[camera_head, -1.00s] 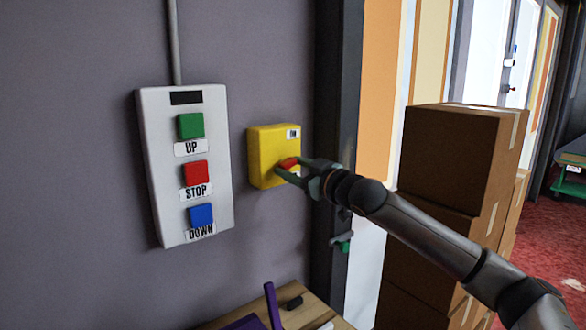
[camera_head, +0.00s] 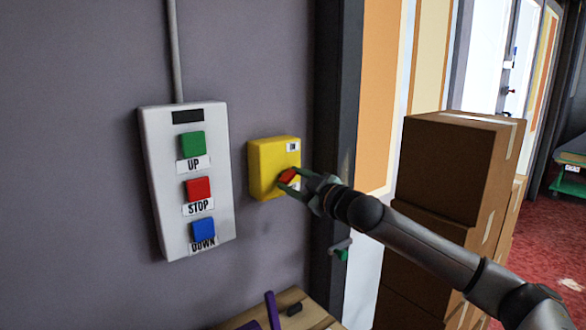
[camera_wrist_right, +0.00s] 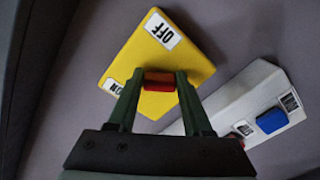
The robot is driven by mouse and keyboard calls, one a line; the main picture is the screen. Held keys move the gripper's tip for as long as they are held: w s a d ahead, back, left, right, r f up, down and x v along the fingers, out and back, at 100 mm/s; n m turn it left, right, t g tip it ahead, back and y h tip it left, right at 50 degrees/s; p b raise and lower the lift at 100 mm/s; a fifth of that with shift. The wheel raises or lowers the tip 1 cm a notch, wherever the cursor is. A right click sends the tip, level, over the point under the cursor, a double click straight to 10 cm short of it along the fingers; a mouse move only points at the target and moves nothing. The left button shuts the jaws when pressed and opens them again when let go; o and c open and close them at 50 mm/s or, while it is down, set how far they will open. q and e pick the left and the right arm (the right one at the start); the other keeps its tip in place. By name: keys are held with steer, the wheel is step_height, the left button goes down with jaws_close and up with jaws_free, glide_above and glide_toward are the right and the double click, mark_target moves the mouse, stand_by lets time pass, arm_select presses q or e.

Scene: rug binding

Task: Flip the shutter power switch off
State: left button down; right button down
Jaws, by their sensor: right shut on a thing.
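The shutter power switch is a yellow box (camera_head: 266,160) on the grey wall with a red lever (camera_head: 287,177) low on its front. A white label, apparently ON, is at its upper right. My right gripper (camera_head: 293,180) is at the lever, with its green fingers on either side of it. In the right wrist view the gripper (camera_wrist_right: 158,92) is shut on the red lever (camera_wrist_right: 158,80). That view shows the yellow box (camera_wrist_right: 170,64) rotated, with OFF and ON labels at opposite ends. I cannot tell the lever's exact setting. My left gripper is not in view.
A grey control panel (camera_head: 163,225) with green UP, red STOP and blue DOWN buttons is left of the switch. A dark door post (camera_head: 338,110) and stacked cardboard boxes (camera_head: 455,160) stand to the right. A wooden surface (camera_head: 312,318) with a purple object is below.

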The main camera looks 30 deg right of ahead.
steer(key=shift+r+n+p, duration=0.2)
steer(key=shift+n+p, duration=0.35)
steer(key=shift+n, duration=0.15)
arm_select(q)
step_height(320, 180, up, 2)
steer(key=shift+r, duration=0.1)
arm_select(e)
steer(key=shift+f+n, duration=0.15)
steer(key=shift+n, duration=0.15)
steer(key=shift+c, duration=1.6)
jaws_free()
